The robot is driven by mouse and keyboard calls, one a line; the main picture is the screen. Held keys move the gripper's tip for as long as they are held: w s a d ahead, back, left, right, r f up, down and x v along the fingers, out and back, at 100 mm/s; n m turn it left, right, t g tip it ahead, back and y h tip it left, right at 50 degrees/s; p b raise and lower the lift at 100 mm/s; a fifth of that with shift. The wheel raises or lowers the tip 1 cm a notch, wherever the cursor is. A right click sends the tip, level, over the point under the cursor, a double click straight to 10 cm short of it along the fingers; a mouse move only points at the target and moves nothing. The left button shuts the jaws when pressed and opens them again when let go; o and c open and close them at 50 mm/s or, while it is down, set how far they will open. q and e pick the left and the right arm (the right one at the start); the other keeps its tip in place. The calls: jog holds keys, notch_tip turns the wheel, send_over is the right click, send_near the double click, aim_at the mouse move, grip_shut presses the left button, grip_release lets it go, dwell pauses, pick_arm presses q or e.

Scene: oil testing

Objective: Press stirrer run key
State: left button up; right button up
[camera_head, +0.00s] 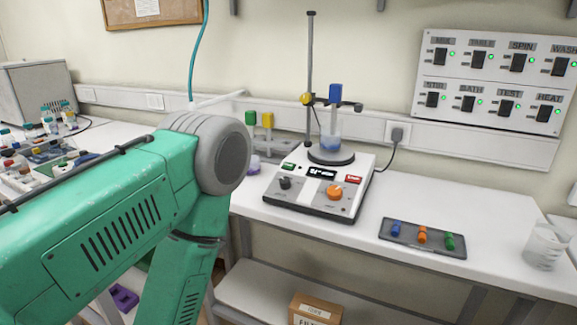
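The white stirrer (318,207) stands on the bench in the middle of the view. Its sloped front has a green key (289,166) at the upper left, a red key (354,180) at the upper right and a dark display (322,173) between them. Below are a black knob (285,183) and an orange knob (334,192). Key lettering is too small to read. A flask with blue liquid (330,143) sits on its round plate. My teal left arm fills the left side, left of the stirrer and apart from it in the picture. Neither gripper is in view.
A wall panel (490,100) with several labelled switches and green lights hangs at right. A grey tray (400,240) with coloured pieces and a glass beaker (545,247) stand right of the stirrer. A stand rod (310,60) rises behind it. The bench just right of the stirrer is clear.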

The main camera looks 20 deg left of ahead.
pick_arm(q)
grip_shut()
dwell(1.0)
